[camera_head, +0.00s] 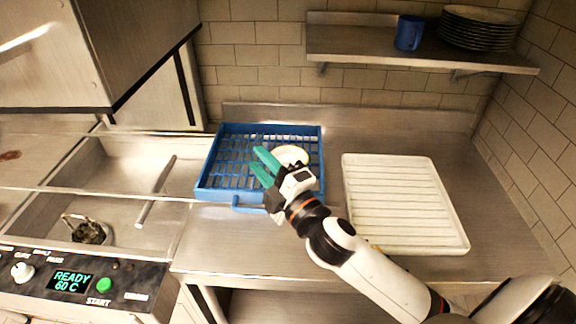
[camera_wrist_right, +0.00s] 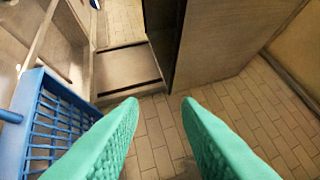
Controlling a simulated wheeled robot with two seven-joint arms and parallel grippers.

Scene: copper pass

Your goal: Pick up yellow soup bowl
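A pale, whitish round bowl or dish (camera_head: 297,154) sits in the blue rack (camera_head: 213,188), partly hidden behind my right gripper. I see no clearly yellow bowl, and I cannot tell whether this is the soup bowl. My right gripper (camera_head: 259,161) is over the rack, its teal fingers pointing to the upper left, just left of the pale dish. In the right wrist view the two fingers (camera_wrist_right: 159,102) are apart with nothing between them; the rack's edge shows at left. My left gripper is not in view.
A white ribbed drainer tray (camera_head: 400,205) lies right of the rack on the steel counter. A shelf above holds a blue mug (camera_head: 409,33) and stacked plates (camera_head: 480,27). A sink and a dishwasher panel reading "READY 60 C" (camera_head: 73,281) are at left.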

